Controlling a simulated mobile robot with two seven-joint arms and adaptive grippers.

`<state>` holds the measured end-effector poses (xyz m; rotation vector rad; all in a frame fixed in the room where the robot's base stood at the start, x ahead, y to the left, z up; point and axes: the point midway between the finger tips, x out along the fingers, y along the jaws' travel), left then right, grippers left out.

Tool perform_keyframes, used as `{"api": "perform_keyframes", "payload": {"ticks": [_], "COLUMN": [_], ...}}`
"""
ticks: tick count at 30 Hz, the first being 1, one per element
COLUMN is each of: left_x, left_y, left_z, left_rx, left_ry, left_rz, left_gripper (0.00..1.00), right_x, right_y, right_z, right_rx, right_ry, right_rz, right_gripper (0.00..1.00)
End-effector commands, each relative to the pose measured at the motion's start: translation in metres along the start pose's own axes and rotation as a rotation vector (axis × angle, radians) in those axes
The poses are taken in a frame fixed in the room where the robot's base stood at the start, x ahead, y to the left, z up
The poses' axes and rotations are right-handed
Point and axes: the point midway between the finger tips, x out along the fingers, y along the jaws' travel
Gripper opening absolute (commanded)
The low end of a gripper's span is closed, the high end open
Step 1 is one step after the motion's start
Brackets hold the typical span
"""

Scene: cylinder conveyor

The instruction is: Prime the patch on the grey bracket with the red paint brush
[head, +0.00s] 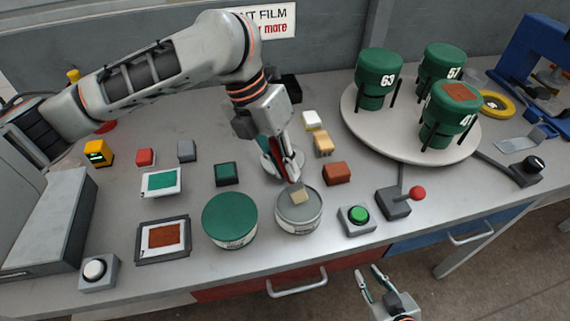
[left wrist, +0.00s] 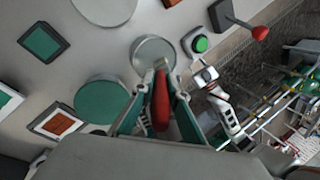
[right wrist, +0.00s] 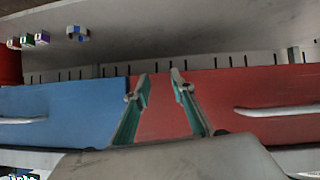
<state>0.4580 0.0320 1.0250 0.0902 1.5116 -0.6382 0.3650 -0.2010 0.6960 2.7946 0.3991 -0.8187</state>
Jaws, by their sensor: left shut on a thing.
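My left gripper (head: 288,170) is shut on the red paint brush (left wrist: 161,102), which is held bristles down. The pale bristles (head: 299,195) are over the open grey tin (head: 298,219) at the table's front; I cannot tell whether they touch its contents. A green cylinder numbered 41 (head: 446,121) stands on the round turntable with a rust-brown patch (head: 461,92) on top. I cannot make out a grey bracket for certain; a small grey plate (head: 518,141) lies at the right. My right gripper (right wrist: 160,88) is open and empty, in front of the table.
A green tin (head: 230,218) stands left of the grey one. Right of it are a green button (head: 357,217) and a red-knobbed lever (head: 396,202). Cylinders 63 (head: 378,75) and 57 (head: 442,62) share the turntable (head: 380,135). Small coloured blocks and framed swatches lie around.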

Motion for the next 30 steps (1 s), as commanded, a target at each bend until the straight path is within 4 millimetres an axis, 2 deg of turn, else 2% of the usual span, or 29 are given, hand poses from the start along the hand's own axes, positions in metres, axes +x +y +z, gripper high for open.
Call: {"api": "perform_keyframes", "payload": {"ticks": [11, 30], "left_x": [0.0015, 0.0080], "left_y": [0.0006, 0.0030], "left_z": [-0.0001, -0.0008], "left_rx": [0.000, 0.000], "left_ry": [0.000, 0.000], "left_rz": [0.000, 0.000], "left_gripper": [0.00, 0.00], "right_x": [0.0005, 0.0003], "right_y": [0.0002, 0.0011], "right_z": [0.0044, 0.0006], "right_rx": [-0.001, 0.000], "right_ry": [-0.007, 0.000], "right_rz": [0.000, 0.002], "right_gripper": [0.24, 0.24]}}
